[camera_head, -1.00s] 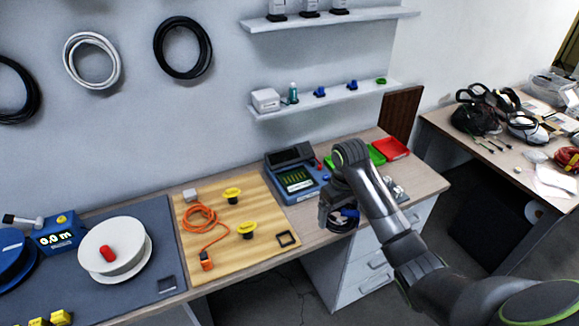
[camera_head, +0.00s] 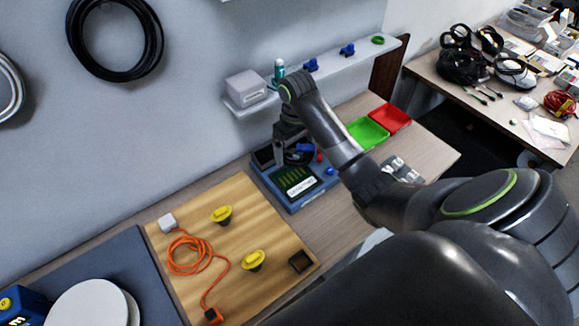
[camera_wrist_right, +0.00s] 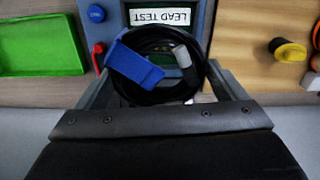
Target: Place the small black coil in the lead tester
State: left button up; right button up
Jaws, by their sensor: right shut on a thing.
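The small black coil (camera_wrist_right: 165,97), with a blue plug and a grey plug, is held between the two fingers of my right gripper (camera_wrist_right: 158,72). In the head view the right gripper (camera_head: 292,150) points down over the back part of the blue lead tester (camera_head: 318,191), and the coil shows only as a small dark loop with blue on it. In the right wrist view the coil overlaps the tester's screen, below the upside-down LEAD TEST label (camera_wrist_right: 160,17). I cannot tell whether the coil touches the tester. My left gripper is out of view.
Green (camera_head: 367,132) and red (camera_head: 390,118) trays stand right of the tester. A wooden board (camera_head: 190,220) with an orange cable (camera_head: 188,262) and yellow-topped parts lies left of it. A wall shelf (camera_head: 335,76) with a white box (camera_head: 246,88) hangs close behind my right wrist.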

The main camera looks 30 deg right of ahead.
jog(key=f+b, duration=0.4)
jog(key=shift+s+f, duration=0.1)
jog(key=shift+s, duration=0.2)
jog(key=shift+w+f, duration=0.1)
jog(key=shift+f, duration=0.5)
notch_tip(320, 180, down, 3)
jog(key=shift+f, duration=0.15)
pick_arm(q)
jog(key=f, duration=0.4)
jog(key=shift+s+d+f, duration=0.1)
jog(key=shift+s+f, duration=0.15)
pick_arm(e)
jog(key=shift+f, duration=0.35)
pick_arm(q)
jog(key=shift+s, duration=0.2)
pick_arm(e)
jog(key=o, duration=0.8)
jog(key=shift+f, duration=0.1)
